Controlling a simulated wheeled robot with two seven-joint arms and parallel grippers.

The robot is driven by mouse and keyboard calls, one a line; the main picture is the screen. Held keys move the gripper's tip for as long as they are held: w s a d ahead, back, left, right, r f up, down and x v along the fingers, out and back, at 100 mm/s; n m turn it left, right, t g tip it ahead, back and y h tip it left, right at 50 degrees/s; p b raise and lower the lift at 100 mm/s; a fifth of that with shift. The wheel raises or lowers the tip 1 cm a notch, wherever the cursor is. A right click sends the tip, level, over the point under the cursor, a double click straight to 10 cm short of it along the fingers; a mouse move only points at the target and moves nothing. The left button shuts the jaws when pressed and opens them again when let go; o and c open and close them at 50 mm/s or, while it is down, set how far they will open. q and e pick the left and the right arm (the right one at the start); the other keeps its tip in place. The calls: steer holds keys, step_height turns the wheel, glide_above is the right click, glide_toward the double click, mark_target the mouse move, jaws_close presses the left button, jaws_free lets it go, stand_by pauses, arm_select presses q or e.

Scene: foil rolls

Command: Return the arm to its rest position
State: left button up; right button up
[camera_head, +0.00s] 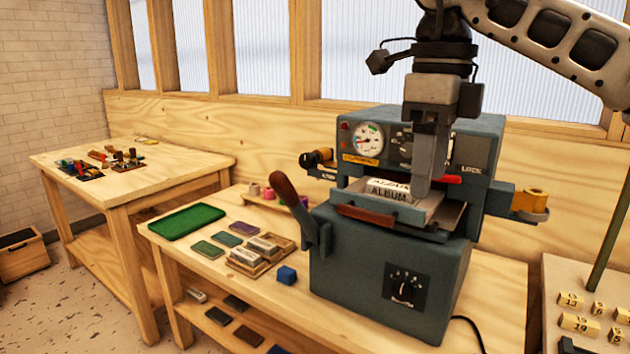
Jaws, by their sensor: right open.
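My right arm comes in from the top right. Its gripper (426,182) points down in front of the grey-green stamping press (388,262), over the press's bed. It is open, and I see nothing between its fingers. Behind and beside the fingers lies a pale block lettered "ALBUM" (389,191) on the bed; the gripper covers part of the press front. From this angle I cannot tell whether the fingertips touch the bed. My left gripper is not in view.
A lever with a brown handle (291,197) stands at the press's left. A yellow roll (530,200) sticks out at its right. On the bench are a green tray (187,221), a wooden type tray (262,253) and a blue cube (287,275). Numbered blocks (579,324) lie at the far right.

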steer(key=s+a+f+m+g+y, duration=0.3)
steer(key=a+f+y, duration=0.3)
steer(key=a+y, duration=0.45)
steer(key=s+a+f+m+g+y, duration=0.2)
steer(key=s+a+f+g+y, duration=0.15)
steer(key=a+f+y, duration=0.65)
steer(key=w+d+f+m+t+h, duration=0.4)
steer(key=f+m+t, duration=0.3)
steer(key=m+t, duration=0.65)
steer(key=w+d+f+m+t+h, duration=0.1)
steer(key=d+f+m+t+h, duration=0.45)
steer(key=m+t, duration=0.8)
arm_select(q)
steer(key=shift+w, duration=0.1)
arm_select(e)
steer(key=s+d+f+m+g+h, duration=0.4)
steer(key=s+f, duration=0.4)
steer(key=f, duration=0.3)
steer(key=s+d+f+m+g+h, duration=0.4)
steer(key=s+d+f+m+g, duration=0.2)
steer(key=f, duration=0.5)
steer(key=s+d+m, duration=0.2)
steer(key=shift+d+f+m, duration=0.3)
steer(key=shift+d+f, duration=0.05)
steer(key=shift+d, duration=0.05)
